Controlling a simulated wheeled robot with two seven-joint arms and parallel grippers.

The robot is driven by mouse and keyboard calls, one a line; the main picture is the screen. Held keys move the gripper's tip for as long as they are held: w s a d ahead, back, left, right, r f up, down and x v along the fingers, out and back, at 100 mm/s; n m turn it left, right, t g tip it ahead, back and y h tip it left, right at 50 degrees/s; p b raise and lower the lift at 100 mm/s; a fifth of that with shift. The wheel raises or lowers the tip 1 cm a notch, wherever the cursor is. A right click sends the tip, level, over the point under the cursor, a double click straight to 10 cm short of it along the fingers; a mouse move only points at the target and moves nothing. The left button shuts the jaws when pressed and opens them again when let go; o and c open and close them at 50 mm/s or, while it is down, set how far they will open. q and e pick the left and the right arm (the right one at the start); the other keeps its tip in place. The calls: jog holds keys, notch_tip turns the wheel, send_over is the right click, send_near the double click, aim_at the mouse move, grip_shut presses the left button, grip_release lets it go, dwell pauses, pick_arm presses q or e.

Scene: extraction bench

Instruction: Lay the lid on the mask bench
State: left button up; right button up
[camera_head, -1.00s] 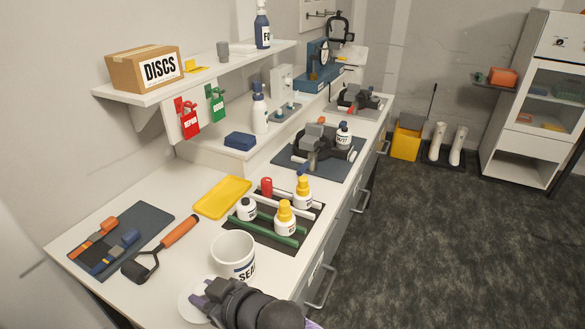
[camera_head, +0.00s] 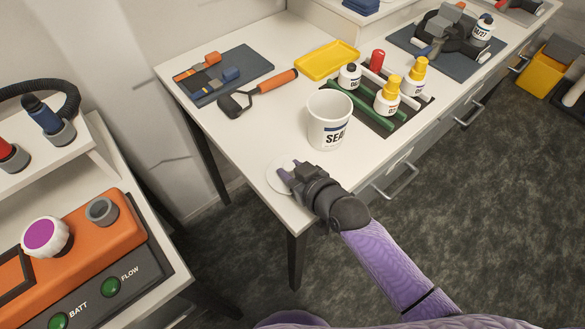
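The lid (camera_head: 274,182) is a flat white disc at the bench's near corner, beside the white bucket (camera_head: 329,120) marked "SEA…". The fingers and gripper body hide part of the lid. I cannot tell whether the fingers are closed on it, or whether it touches the bench top. The white bench (camera_head: 233,135) carries these things; I cannot tell which surface is the mask bench. My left gripper is not in view.
A roller with an orange handle (camera_head: 268,88), a blue-grey mat (camera_head: 245,68), a yellow tray (camera_head: 327,61) and a rack with several bottles (camera_head: 387,97) stand farther back. At left, a cart holds an orange unit (camera_head: 85,250) labelled BATT and FLOW. A floor gap separates cart and bench.

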jog(key=o, duration=0.4)
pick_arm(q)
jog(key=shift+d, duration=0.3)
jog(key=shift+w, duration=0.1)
pick_arm(e)
jog(key=shift+s+r, duration=0.15)
jog(key=shift+r, duration=0.15)
jog(key=p+v, duration=0.4)
jog(key=v, duration=0.8)
jog(key=s+d+f+m+g+h, duration=0.25)
jog(key=s+d+f, duration=0.25)
jog(key=f, duration=0.6)
jog(key=s+d+f+m+g+h, duration=0.1)
jog(key=s+d+f+g+h, duration=0.4)
jog(key=f, duration=0.7)
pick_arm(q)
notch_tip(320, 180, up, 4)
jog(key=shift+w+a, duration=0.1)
pick_arm(e)
jog(key=s+f+g, duration=0.1)
jog(key=s+f, duration=0.1)
jog(key=s, duration=0.3)
jog(key=s+f+g, duration=0.1)
jog(key=s+f, duration=0.1)
jog(key=s, duration=0.4)
jog(key=s+f+g, duration=0.1)
jog(key=s+f, duration=0.1)
jog(key=s, duration=0.4)
jog(key=shift+a+f, duration=0.15)
jog(key=shift+a, duration=0.15)
